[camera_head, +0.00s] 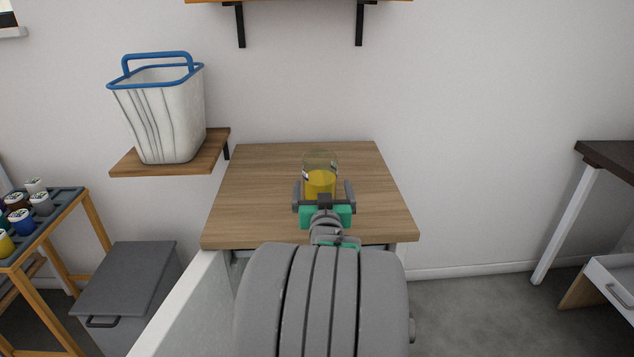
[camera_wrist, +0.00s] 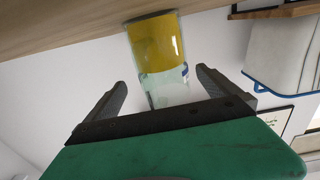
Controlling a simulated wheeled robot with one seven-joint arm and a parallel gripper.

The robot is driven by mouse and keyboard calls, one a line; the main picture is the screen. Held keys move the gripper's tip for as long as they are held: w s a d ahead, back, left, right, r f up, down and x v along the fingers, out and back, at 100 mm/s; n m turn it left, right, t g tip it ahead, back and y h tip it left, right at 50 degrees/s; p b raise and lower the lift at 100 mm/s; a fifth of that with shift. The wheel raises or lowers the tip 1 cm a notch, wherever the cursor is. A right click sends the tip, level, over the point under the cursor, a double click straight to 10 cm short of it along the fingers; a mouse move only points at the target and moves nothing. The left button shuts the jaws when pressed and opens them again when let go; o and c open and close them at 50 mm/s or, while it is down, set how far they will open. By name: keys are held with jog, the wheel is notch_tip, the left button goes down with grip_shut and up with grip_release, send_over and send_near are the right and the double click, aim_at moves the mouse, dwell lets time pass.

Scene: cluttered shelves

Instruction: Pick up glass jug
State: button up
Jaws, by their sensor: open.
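The glass jug (camera_head: 320,175) stands upright on the wooden table in the head view. It is clear glass with yellow contents in its lower part. In the wrist view the jug (camera_wrist: 158,50) appears upside down, in front of and between the spread fingers. My gripper (camera_head: 324,191) is open, with one finger to each side of the jug in the head view. The wrist view also shows my gripper (camera_wrist: 162,90) open with nothing clamped in it. The jug's lower front is partly hidden by my gripper in the head view.
The wooden table top (camera_head: 250,190) is otherwise bare. A white basket (camera_head: 165,115) with a blue rim stands on a small wall shelf (camera_head: 190,167) to the left. A grey bin (camera_head: 125,285) and a rack of bottles (camera_head: 30,220) are at the lower left. A dark-topped desk (camera_head: 610,160) is at the right.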

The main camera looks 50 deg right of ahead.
aim_at(321, 182)
jog(key=x, duration=0.5)
jog(key=shift+w, duration=0.25)
jog(key=shift+a, duration=0.1)
jog(key=shift+c, duration=0.4)
jog(key=shift+f, duration=0.1)
jog(key=c, duration=1.8)
jog(key=shift+c, duration=0.6)
jog(key=shift+r, duration=0.25)
